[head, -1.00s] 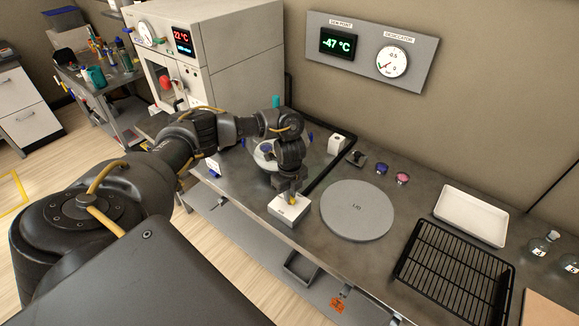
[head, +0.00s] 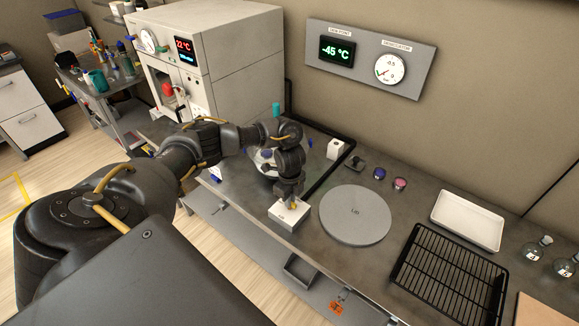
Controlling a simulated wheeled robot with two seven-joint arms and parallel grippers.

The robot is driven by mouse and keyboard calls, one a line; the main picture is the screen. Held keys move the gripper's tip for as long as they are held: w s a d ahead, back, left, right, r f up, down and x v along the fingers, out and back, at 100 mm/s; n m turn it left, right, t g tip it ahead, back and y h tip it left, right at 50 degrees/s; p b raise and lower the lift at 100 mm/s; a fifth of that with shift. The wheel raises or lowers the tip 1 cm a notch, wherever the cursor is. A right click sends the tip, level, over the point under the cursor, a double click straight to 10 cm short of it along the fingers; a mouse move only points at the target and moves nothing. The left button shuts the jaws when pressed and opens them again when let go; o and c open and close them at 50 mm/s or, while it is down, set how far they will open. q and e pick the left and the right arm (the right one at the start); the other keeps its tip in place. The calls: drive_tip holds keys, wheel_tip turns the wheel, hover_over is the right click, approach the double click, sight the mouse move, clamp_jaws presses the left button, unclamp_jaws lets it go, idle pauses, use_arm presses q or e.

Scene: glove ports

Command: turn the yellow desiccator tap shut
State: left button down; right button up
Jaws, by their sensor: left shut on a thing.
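The yellow desiccator tap (head: 294,206) sits on top of a small white block (head: 287,217) on the grey bench, left of the round lid. My left gripper (head: 291,201) points down and is shut on the tap. Its fingers hide most of the tap, so I cannot tell which way the handle lies. The desiccator gauge (head: 390,69) on the wall panel has its needle toward the lower left. My right gripper is not in view.
A round grey lid (head: 355,215) lies close to the right of the block. A black wire rack (head: 450,276) and a white tray (head: 467,220) lie further right. Glassware partly hidden by my wrist stands behind. A white oven (head: 235,60) stands at the back left.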

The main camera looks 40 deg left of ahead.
use_arm(q)
drive_tip(key=c, duration=1.5)
unclamp_jaws()
drive_tip(key=shift+o, duration=0.2)
drive_tip(key=shift+w+r, duration=0.1)
drive_tip(key=shift+r, duration=0.2)
wheel_tip(320, 180, up, 10)
drive_tip(key=p, duration=0.1)
drive_tip(key=shift+r, duration=0.15)
drive_tip(key=shift+a, duration=0.1)
